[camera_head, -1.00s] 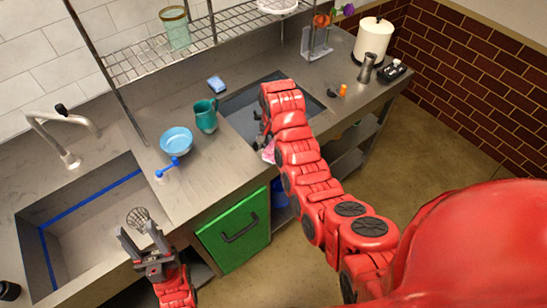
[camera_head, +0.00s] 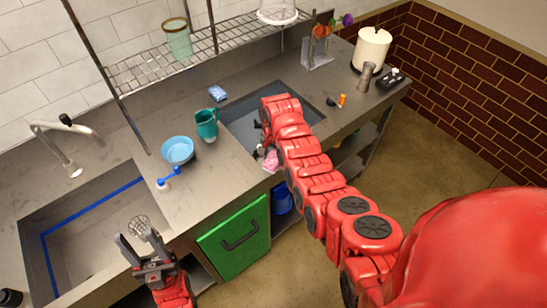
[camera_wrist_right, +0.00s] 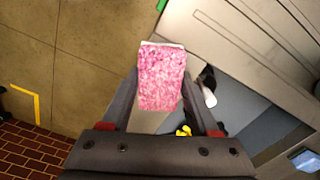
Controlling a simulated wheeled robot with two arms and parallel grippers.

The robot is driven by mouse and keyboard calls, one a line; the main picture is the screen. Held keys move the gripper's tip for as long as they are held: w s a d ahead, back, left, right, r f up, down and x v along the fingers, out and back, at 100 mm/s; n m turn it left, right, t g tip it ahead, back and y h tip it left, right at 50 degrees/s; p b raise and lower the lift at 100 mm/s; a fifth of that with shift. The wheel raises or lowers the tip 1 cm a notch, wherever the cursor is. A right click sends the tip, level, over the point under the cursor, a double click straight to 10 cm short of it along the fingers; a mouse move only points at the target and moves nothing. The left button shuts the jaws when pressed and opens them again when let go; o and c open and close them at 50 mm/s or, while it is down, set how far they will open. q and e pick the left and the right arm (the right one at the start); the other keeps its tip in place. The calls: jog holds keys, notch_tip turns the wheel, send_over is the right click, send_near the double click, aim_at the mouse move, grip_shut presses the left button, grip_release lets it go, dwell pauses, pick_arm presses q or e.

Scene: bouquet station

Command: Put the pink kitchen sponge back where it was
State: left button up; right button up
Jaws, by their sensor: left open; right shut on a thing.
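The pink kitchen sponge (camera_head: 270,161) shows in the head view by the front edge of the dark sunken basin (camera_head: 245,132), partly behind my right arm. In the right wrist view the sponge (camera_wrist_right: 162,76) is a pink speckled block with a pale end, between the fingers of my right gripper (camera_wrist_right: 160,100), which is shut on it. In the head view my right gripper (camera_head: 264,146) is mostly hidden by its own arm. My left gripper (camera_head: 138,240) is open and empty at the lower left, near a wire whisk-like thing (camera_head: 140,228).
A blue bowl (camera_head: 178,150), a teal pitcher (camera_head: 206,125) and a blue sponge (camera_head: 217,92) stand left of the basin. A blue-handled item (camera_head: 166,181) lies by the counter's front. A white roll (camera_head: 371,50) and a metal shaker (camera_head: 364,77) stand at the right. A large sink is at left.

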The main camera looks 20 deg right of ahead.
jog(key=o, duration=1.4)
jog(key=shift+f, duration=0.1)
jog(key=shift+o, duration=0.2)
